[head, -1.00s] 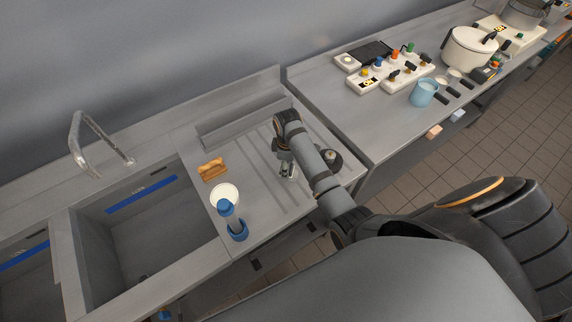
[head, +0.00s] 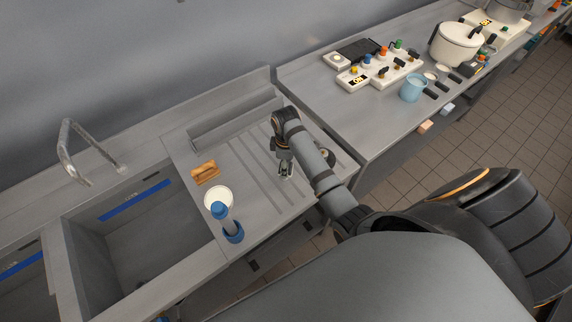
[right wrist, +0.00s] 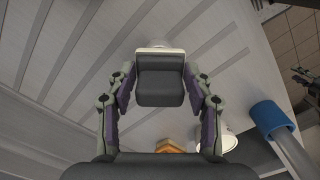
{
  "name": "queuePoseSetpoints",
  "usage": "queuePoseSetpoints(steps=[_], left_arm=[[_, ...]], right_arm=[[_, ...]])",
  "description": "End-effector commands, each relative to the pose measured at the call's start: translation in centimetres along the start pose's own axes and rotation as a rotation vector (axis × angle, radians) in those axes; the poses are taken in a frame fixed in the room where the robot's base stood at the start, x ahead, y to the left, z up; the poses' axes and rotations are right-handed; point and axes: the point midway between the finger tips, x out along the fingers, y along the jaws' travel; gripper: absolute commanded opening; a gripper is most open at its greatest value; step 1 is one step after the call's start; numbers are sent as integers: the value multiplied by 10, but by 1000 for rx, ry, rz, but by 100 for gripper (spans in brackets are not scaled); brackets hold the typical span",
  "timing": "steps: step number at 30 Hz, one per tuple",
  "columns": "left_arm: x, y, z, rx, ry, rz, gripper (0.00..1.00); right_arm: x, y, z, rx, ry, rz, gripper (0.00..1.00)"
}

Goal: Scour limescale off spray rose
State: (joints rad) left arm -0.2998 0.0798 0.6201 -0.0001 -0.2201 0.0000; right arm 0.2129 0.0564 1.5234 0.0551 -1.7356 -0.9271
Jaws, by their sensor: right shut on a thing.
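A blue and grey upright piece (head: 230,222), perhaps the spray rose's handle, stands on the drainboard beside the sink. A round white face (head: 218,198) is next to its blue top. In the right wrist view the white round part (right wrist: 216,138) and a blue cylinder (right wrist: 270,118) show at lower right. My right gripper (head: 286,170) is over the ribbed drainboard, right of them and apart. In the right wrist view my right gripper (right wrist: 158,88) is shut on a dark grey block (right wrist: 160,86) with a pale rim.
A wooden brush (head: 206,173) lies on the drainboard (head: 250,185) behind the white part. The sink (head: 140,235) with a tap (head: 72,150) is at left. A blue jug (head: 413,88) and white pot (head: 457,45) stand on the right counter. A dark object is partly hidden behind my forearm.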

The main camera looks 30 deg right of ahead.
Motion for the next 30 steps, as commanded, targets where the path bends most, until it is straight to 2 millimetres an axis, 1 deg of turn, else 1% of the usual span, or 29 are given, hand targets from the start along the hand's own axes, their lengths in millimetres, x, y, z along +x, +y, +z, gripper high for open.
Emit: queuePoseSetpoints(steps=[2, 4, 15, 18, 30], left_arm=[[0, 0, 0, 0, 0, 0, 40], [0, 0, 0, 0, 0, 0, 40], [0, 0, 0, 0, 0, 0, 40], [0, 0, 0, 0, 0, 0, 40], [0, 0, -1, 0, 1, 0, 40]], right_arm=[[-2, 0, 0, 0, 1, 1, 14], [-10, 1, -1, 0, 2, 3, 14], [-60, 1, -1, 0, 2, 3, 14], [-68, 1, 0, 0, 2, 2, 14], [-70, 0, 0, 0, 0, 0, 14]])
